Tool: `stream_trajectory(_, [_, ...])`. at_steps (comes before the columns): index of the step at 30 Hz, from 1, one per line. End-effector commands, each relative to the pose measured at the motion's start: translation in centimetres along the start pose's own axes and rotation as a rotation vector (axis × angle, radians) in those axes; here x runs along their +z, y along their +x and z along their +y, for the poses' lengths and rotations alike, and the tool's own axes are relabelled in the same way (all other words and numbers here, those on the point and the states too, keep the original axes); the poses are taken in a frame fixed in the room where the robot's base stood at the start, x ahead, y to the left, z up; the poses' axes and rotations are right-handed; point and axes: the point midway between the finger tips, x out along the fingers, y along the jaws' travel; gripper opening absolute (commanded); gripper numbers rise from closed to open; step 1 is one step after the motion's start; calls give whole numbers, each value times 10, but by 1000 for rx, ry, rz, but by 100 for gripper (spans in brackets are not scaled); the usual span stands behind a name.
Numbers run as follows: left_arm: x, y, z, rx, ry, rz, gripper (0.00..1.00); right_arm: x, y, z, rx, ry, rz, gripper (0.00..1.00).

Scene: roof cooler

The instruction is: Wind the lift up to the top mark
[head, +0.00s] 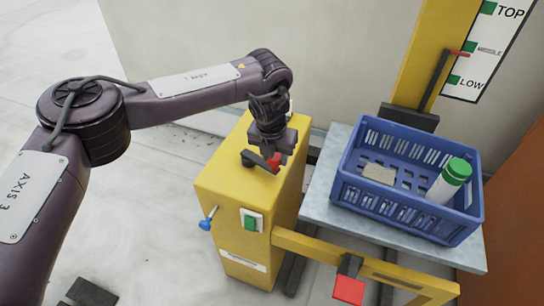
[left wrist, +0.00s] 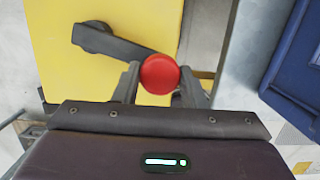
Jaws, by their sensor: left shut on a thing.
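The yellow winch box (head: 232,185) has a dark crank (head: 262,163) on its top. The left wrist view shows the crank arm (left wrist: 120,45) running from its hub to a round red knob (left wrist: 160,74). My left gripper (head: 272,152) is shut on this knob, one finger on each side. The lift platform (head: 385,232) carries a blue crate (head: 400,208). A red pointer (head: 458,53) on the lift's dark upright stands close to the MIDDLE mark (head: 470,47), above LOW (head: 454,79) and below TOP (head: 488,8). My right gripper is not in view.
A green-capped white bottle (head: 448,180) and a pale flat block (head: 379,173) are in the crate. The box front has a green button (head: 250,223) and a blue-knobbed lever (head: 207,219). A red pedal-like plate (head: 348,290) is low in front. A wall stands behind.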

Motion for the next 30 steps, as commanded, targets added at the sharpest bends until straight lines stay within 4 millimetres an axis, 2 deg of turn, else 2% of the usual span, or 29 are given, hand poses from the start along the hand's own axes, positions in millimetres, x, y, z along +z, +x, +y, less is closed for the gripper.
stream_trajectory(1, [6,1,-9,-16,7,-11,10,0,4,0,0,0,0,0])
stream_trajectory(2, [8,1,-10,-16,8,-11,10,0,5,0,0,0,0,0])
stream_trajectory(7, [16,1,-11,-16,8,-12,10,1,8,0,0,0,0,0])
stream_trajectory(18, [18,1,-11,-16,8,-13,10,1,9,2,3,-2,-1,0])
stream_trajectory(30, [37,4,-11,-14,7,-14,10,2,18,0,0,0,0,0])
